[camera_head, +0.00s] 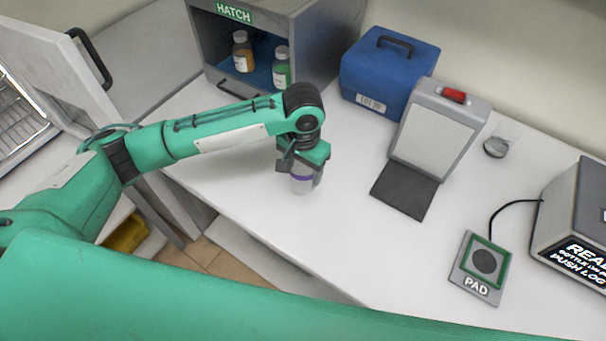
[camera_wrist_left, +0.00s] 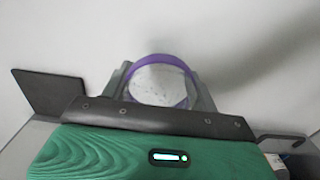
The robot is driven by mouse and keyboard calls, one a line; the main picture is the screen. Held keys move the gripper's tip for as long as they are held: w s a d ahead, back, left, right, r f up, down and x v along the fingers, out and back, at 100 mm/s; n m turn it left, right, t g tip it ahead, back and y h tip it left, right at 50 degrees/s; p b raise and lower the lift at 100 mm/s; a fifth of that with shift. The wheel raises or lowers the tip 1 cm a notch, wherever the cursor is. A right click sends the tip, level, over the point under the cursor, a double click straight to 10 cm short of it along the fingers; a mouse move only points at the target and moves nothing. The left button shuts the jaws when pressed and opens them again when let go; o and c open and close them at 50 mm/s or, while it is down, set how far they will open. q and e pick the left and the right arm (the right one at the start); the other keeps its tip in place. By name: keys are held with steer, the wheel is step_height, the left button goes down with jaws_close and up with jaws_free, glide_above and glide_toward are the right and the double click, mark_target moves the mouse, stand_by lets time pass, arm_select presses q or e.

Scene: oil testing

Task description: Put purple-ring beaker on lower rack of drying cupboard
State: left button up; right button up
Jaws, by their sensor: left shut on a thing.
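The purple-ring beaker (camera_head: 301,184) is a clear vessel with a purple band, at the middle of the white counter. My left gripper (camera_head: 302,172) points down and is shut on it. In the left wrist view the beaker (camera_wrist_left: 160,82) shows from above between the fingers of the left gripper (camera_wrist_left: 160,90), its purple ring around the rim. I cannot tell whether its base touches the counter. The drying cupboard (camera_head: 22,112) seems to be at the far left, with wire racks inside and its white door (camera_head: 80,75) open. My right gripper is not in view.
A hatch box (camera_head: 320,45) with two bottles stands at the back. A blue case (camera_head: 385,72), a grey stand with a red top (camera_head: 437,125), a small glass vessel (camera_head: 497,147) and a pad (camera_head: 477,268) are to the right. The counter in front of the beaker is clear.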

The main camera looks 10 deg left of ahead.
arm_select(q)
steer(key=shift+f, duration=1.9)
steer(key=shift+f+p, duration=0.1)
steer(key=shift+p, duration=0.2)
steer(key=o, duration=1)
